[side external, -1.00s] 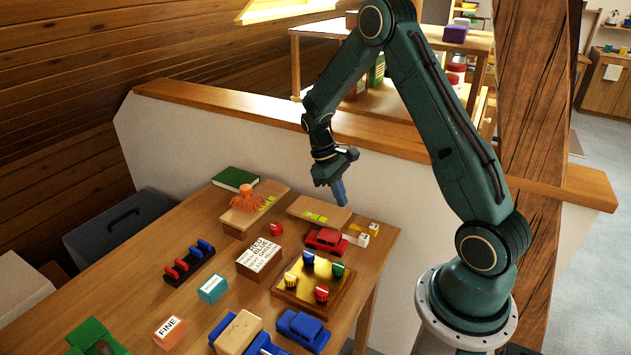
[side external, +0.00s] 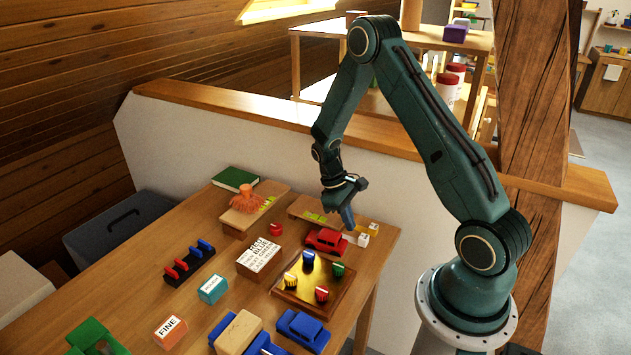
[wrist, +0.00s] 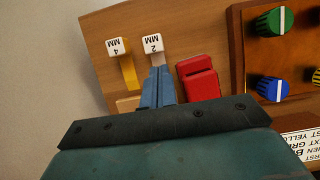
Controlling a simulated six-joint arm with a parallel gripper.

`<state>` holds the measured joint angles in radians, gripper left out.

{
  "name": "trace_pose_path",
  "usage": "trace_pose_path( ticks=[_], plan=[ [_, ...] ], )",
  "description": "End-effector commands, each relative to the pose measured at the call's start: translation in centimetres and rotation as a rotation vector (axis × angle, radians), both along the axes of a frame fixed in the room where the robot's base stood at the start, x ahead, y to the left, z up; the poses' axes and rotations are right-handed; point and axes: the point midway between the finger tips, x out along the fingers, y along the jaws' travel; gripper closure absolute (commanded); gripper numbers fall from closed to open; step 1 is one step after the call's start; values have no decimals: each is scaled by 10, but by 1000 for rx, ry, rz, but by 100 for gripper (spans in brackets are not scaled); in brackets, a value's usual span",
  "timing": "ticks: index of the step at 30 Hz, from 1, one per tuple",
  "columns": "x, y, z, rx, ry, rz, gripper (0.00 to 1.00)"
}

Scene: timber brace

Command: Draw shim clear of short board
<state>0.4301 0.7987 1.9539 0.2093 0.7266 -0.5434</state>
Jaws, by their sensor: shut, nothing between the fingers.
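Two shims with white cube heads lie at the table's far right corner. The 4 MM shim (wrist: 118,48) has a yellow strip running toward a pale wooden board end (wrist: 127,104). The 2 MM shim (wrist: 153,43) is beside it; its strip is hidden by my fingers. In the side view the heads (side external: 363,240) (side external: 373,229) are to the right of a short board (side external: 306,208) with yellow-green marks. My gripper (side external: 349,224) points down, its blue fingers (wrist: 157,72) shut and empty, low beside the 2 MM head; I cannot tell whether they touch it.
A red toy car (side external: 326,240) is close to the fingers and also shows in the wrist view (wrist: 198,78). A tray with coloured knobs (side external: 338,297) is nearer the front. Another board with an orange octopus (side external: 247,198) lies left. A low wall (side external: 400,188) stands behind.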

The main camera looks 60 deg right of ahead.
Motion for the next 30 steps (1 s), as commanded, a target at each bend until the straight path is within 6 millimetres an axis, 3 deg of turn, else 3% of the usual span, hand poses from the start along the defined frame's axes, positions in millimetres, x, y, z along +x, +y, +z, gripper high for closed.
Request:
trace_pose_path(
  ticks=[9,22,30],
  plan=[
    [-9,0,-23,0,0,-1,100],
    [-11,0,-24,0,-1,-1,100],
    [-32,0,-24,1,3,-3,100]
  ],
)
